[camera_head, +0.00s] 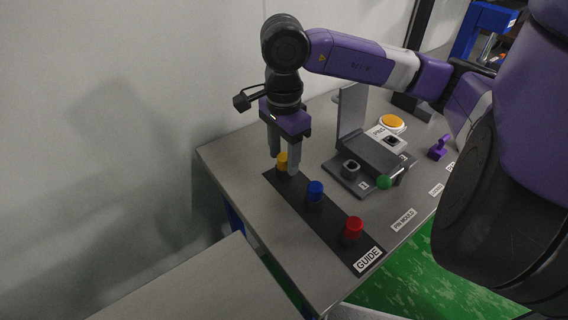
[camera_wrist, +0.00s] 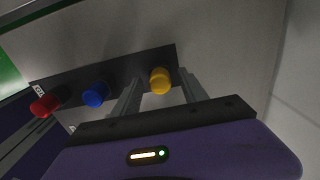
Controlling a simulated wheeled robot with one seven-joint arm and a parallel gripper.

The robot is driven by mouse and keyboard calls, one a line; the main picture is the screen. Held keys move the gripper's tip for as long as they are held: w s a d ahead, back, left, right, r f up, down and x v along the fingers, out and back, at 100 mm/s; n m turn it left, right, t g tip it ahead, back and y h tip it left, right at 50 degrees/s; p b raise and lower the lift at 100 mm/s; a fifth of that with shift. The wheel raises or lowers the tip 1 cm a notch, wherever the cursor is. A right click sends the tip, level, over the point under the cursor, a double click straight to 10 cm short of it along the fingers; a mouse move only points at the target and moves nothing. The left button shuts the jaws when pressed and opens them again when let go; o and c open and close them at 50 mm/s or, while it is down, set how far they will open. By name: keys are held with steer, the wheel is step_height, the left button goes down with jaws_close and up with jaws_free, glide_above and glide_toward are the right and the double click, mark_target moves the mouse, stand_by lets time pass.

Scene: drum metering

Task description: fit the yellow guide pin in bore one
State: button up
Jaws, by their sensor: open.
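The yellow guide pin (camera_head: 282,161) stands upright at the far end of the black guide strip (camera_head: 334,230); its yellow top also shows in the wrist view (camera_wrist: 160,82). My gripper (camera_head: 284,168) is above the strip, pointing down with its fingers apart. In the wrist view the yellow pin shows between the two open fingers (camera_wrist: 160,95); I cannot tell if either finger touches it. A grey fixture (camera_head: 368,158) with a raised block and a green-knobbed lever stands to the right. Which opening is bore one cannot be read from here.
A blue pin (camera_head: 315,190) and a red pin (camera_head: 352,229) stand on the same strip, nearer the "GUIDE" label (camera_head: 368,258). A yellow button (camera_head: 392,122) and a purple part (camera_head: 438,148) are at the right. The bare table (camera_head: 235,165) left of the strip is clear.

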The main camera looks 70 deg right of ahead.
mark_target(284, 156)
stand_by(0.4)
jaws_close()
stand_by(1.2)
steer(key=shift+r+p, duration=0.45)
steer(key=shift+r, duration=2.55)
steer(key=shift+r, duration=0.1)
steer(key=shift+r+p, duration=0.5)
steer(key=shift+r, duration=1.4)
